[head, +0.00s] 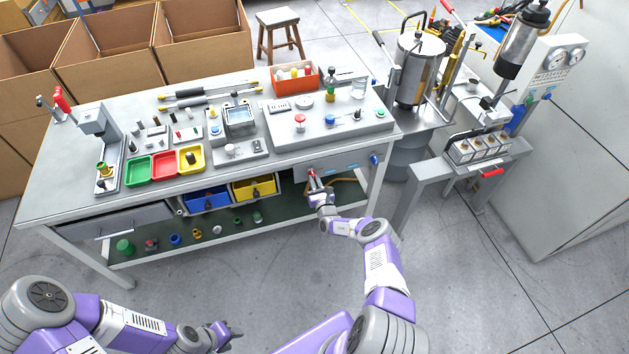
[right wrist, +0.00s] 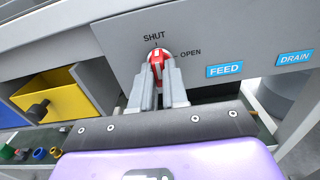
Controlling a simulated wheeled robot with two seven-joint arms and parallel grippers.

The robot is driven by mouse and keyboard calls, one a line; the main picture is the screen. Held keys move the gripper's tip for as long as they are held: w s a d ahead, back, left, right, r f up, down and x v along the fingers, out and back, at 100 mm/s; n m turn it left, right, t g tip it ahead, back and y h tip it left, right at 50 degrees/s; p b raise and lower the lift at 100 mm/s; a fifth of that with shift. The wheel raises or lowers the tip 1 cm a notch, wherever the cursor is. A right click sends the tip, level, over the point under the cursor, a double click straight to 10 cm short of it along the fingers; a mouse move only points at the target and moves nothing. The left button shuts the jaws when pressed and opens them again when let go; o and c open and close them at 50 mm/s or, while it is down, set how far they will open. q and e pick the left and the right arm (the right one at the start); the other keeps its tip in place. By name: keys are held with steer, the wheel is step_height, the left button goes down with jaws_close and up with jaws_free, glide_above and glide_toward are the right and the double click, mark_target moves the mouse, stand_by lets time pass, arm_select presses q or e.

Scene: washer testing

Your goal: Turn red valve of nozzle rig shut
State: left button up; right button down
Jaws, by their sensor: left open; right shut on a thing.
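The red valve (head: 311,173) is on the grey front panel under the right part of the workbench. In the right wrist view the red valve handle (right wrist: 157,54) has a white stripe and stands about upright, its top near the SHUT mark (right wrist: 153,37). The OPEN mark (right wrist: 190,53) is to its right. My right gripper (right wrist: 158,85) is shut on this handle, with a finger on each side; the fingers hide its lower part. In the head view my right gripper (head: 315,188) reaches the panel from the front. My left gripper (head: 228,334) is open and empty, low over the floor, away from the bench.
A blue FEED label (right wrist: 225,70) and a DRAIN label (right wrist: 294,58) are right of the valve. A blue valve (head: 375,160) is at the panel's right end. A yellow drawer (head: 254,188) is left of my right gripper. The floor in front is clear.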

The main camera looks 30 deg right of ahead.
stand_by(0.3)
steer(key=c, duration=1.1)
jaws_free()
steer(key=shift+c, duration=0.2)
steer(key=p+v, duration=0.3)
steer(key=v, duration=0.4)
steer(key=shift+s, duration=0.3)
